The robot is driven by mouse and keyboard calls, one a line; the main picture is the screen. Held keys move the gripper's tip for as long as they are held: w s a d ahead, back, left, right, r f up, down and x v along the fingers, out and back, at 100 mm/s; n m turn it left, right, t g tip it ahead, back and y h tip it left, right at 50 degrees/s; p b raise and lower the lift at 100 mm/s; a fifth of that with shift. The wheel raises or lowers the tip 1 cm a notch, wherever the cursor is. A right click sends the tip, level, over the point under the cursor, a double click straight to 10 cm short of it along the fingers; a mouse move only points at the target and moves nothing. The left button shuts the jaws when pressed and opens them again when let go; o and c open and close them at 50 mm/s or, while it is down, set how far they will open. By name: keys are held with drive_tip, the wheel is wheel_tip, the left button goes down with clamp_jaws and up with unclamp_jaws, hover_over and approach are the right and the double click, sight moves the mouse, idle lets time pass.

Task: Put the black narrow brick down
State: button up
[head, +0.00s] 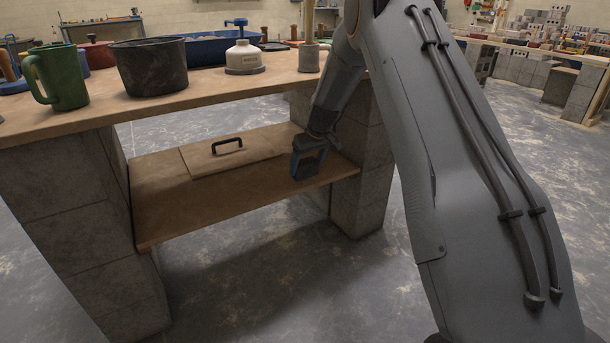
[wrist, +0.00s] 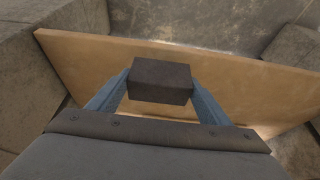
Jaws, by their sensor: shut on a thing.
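The black narrow brick (wrist: 160,82) is a small dark block held between the two blue fingers of my gripper (wrist: 158,88) in the wrist view. In the head view my gripper (head: 308,160) reaches down to the right part of the low wooden shelf (head: 165,210), under the table top. The brick is over the shelf, which also shows in the wrist view (wrist: 80,62). I cannot tell whether the brick touches the shelf. In the head view the brick is hard to tell apart from the gripper.
A wooden board with a black handle (head: 232,158) lies on the shelf left of my gripper. Concrete block piers (head: 362,185) flank the shelf. On the table top (head: 190,98) stand a green mug (head: 62,80), a black tub (head: 150,68) and a cream bottle (head: 244,58). The shelf's front left is bare.

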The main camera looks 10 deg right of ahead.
sight(305, 172)
drive_tip(key=shift+w+a, duration=0.1)
drive_tip(key=shift+w, duration=0.2)
drive_tip(key=shift+w+f+b, duration=0.15)
drive_tip(key=shift+f+b, duration=0.15)
wheel_tip(305, 172, down, 3)
drive_tip(key=shift+r+b, duration=0.1)
drive_tip(key=shift+b, duration=0.45)
drive_tip(key=o, duration=1.5)
